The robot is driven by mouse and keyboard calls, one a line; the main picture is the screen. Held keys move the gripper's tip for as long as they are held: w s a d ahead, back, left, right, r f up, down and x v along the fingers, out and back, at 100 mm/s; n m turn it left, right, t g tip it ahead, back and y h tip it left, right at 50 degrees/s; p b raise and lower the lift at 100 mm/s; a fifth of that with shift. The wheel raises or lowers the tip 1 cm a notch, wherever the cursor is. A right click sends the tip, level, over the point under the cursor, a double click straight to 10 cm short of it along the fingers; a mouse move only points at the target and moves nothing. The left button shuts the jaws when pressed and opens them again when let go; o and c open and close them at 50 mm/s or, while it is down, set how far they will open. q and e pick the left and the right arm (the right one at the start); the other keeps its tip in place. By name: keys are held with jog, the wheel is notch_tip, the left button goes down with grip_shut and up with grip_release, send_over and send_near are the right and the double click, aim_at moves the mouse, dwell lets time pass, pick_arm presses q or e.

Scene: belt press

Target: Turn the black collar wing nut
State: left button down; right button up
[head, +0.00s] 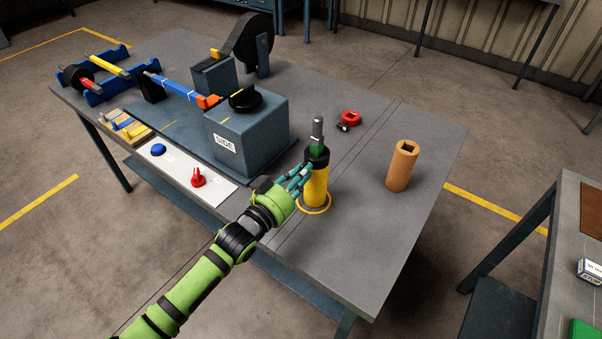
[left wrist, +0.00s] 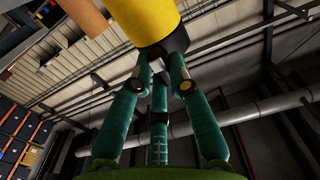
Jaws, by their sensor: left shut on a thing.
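A yellow cylinder (head: 317,190) stands upright on the table inside a yellow ring mark. It has a black collar (head: 318,156) near its top, with a green part and a grey post (head: 318,130) above. My left gripper (head: 305,174) reaches it from the left, its teal fingers at the collar's lower edge. In the left wrist view the fingers (left wrist: 160,62) close on the black collar (left wrist: 174,44) at the end of the yellow cylinder (left wrist: 140,18). The wings of a nut cannot be made out there. My right gripper is not in view.
A grey-blue block (head: 248,130) with a black knob (head: 245,99) stands left of the cylinder. A red item (head: 350,118) lies behind it. A wooden cylinder (head: 402,166) stands to the right. A red winged part (head: 198,178) sits on a white panel. The table's front right is clear.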

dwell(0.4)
pick_arm(q)
jog(key=c, duration=1.2)
grip_release()
jog(key=v, duration=1.2)
jog(key=shift+s+f, duration=0.1)
